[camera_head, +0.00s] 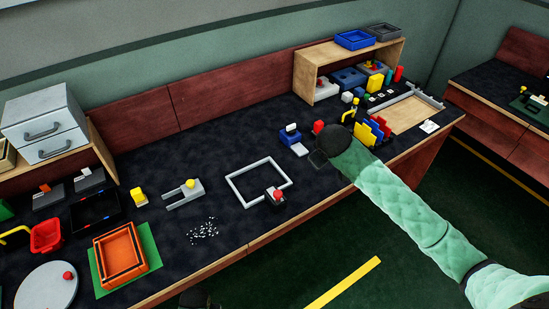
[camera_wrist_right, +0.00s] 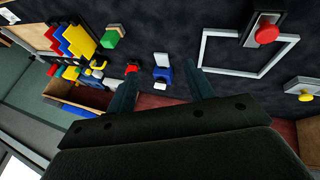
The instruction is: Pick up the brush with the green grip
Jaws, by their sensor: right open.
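A small green block-like thing with a pale tan part (camera_wrist_right: 113,36) is at the upper left of the right wrist view. It may be the brush with the green grip, but its shape is too small to be sure. In the head view I cannot make it out; my right arm covers part of that area. My right gripper (camera_wrist_right: 160,75) is open and empty above the bench, with the green thing outside its fingers, to the left. In the head view its dark end (camera_head: 318,158) hangs over the bench's right half.
Yellow, red and blue upright plates (camera_wrist_right: 78,38) stand close to the green thing. A red knob (camera_wrist_right: 131,68) and a blue-and-white device (camera_wrist_right: 162,73) lie near my fingers. A white square frame (camera_head: 232,187) lies mid-bench. A wooden shelf (camera_head: 304,68) stands behind.

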